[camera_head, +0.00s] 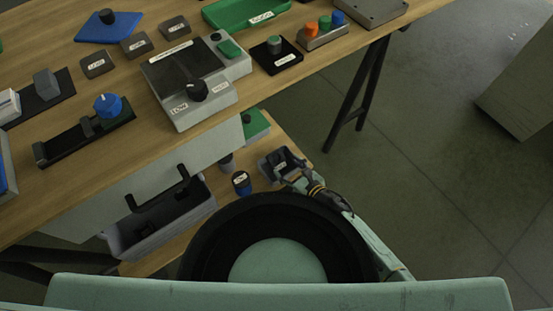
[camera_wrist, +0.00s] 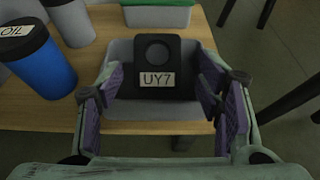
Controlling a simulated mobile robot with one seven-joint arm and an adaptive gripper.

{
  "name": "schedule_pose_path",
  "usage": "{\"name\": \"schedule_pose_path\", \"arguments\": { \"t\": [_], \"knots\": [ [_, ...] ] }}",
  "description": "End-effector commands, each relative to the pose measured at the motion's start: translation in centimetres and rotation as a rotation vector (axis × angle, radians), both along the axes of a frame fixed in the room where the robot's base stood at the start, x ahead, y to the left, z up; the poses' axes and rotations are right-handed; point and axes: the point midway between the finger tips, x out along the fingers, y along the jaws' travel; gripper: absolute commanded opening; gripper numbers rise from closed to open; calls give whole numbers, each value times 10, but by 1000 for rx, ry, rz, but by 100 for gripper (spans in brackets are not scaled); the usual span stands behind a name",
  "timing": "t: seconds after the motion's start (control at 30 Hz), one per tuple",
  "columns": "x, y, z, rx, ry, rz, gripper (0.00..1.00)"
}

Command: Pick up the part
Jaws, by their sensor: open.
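The part in the wrist view is a black block (camera_wrist: 178,55) with a round recess and a white label reading "UY7". It sits in a small grey bin (camera_wrist: 122,124) on the lower wooden shelf. My gripper (camera_wrist: 162,90) is open, with one purple-padded finger left of the part and one right of it. I cannot tell whether either finger touches it. In the head view my gripper (camera_head: 296,183) is at the near edge of the grey bin (camera_head: 268,166), and the part inside is small and partly hidden.
A blue can with a black lid, labelled "OIL" (camera_wrist: 42,62), stands left of the bin, with a grey cylinder (camera_wrist: 71,20) behind it. A green-topped box (camera_wrist: 157,15) is behind the bin. The table (camera_head: 215,130) above holds several devices. Its black trestle leg (camera_head: 358,95) stands to the right.

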Motion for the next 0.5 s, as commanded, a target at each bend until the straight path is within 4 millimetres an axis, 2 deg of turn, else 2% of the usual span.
{"name": "schedule_pose_path", "arguments": {
  "t": [0.5],
  "knots": [
    [41, 34, -22, 0, 2, 1, 60]
  ]
}}
